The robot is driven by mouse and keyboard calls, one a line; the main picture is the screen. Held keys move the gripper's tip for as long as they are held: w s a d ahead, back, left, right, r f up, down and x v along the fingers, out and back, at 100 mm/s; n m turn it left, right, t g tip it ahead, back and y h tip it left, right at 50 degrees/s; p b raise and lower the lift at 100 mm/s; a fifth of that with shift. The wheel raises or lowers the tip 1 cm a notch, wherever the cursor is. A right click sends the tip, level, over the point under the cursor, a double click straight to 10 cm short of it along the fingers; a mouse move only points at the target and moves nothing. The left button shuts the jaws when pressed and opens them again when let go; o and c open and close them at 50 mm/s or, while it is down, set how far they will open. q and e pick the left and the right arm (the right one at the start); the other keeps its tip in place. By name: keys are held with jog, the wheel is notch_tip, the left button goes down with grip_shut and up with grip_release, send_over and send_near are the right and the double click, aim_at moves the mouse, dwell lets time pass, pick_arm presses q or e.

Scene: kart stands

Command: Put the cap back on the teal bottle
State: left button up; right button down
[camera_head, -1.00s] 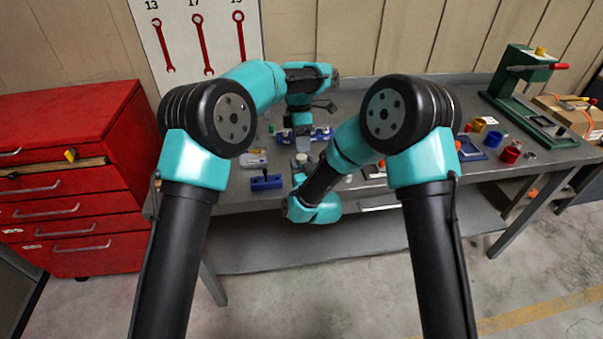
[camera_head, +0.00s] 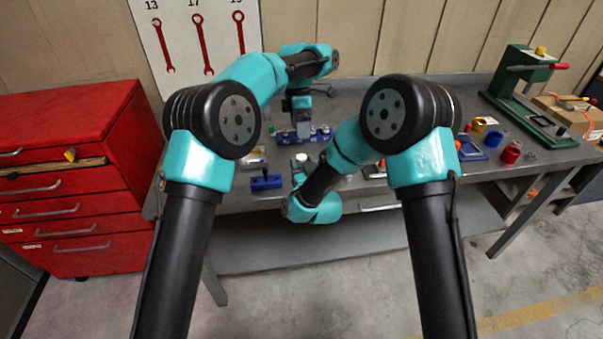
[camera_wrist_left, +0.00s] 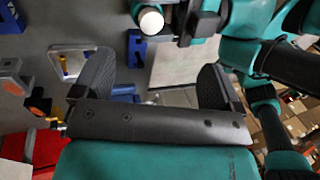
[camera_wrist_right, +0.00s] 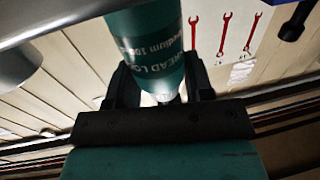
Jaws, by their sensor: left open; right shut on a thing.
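The teal bottle (camera_wrist_right: 150,40) with white lettering is between the fingers of my right gripper (camera_wrist_right: 160,78) in the right wrist view, and the gripper is shut on it. In the head view a small white round piece (camera_head: 301,157) shows above the right gripper. It shows as a white disc (camera_wrist_left: 151,20) at the top of the left wrist view; I cannot tell whether it is the cap or part of the bottle. My left gripper (camera_head: 303,137) is open and empty, above and behind the white piece. Its spread fingers also show in the left wrist view (camera_wrist_left: 156,68).
A blue rack (camera_head: 321,134) stands behind the grippers and a blue block (camera_head: 267,183) in front at left. A tray (camera_wrist_left: 68,50) lies left in the left wrist view. A green press (camera_head: 520,95), cups and boxes occupy the bench's right side.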

pick_arm(q)
jog(key=v, duration=0.7)
jog(key=shift+r, duration=0.25)
pick_arm(e)
jog(key=shift+c, duration=2.2)
grip_release()
jog(key=v, duration=1.7)
jog(key=shift+s, duration=0.2)
